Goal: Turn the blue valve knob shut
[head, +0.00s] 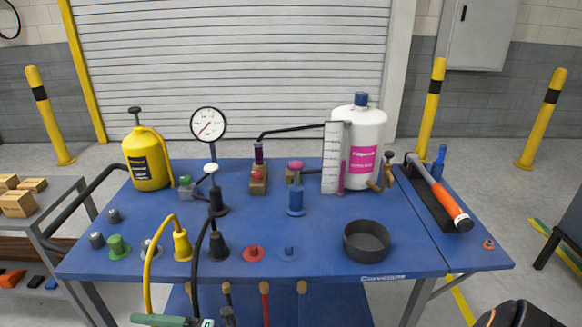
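I cannot tell for certain which blue part is the valve knob. A low blue disc with a short stem (288,253) is at the table's front middle, beside a similar red one (253,253). A blue cap (361,99) tops the white tank (369,130).
The blue table (330,272) also bears a yellow canister (146,158), a pressure gauge (208,124), a black round pan (366,241), and an orange-handled hammer (440,197). Black and yellow hoses cross the front left edge. A dark rounded shape (515,314) is at bottom right.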

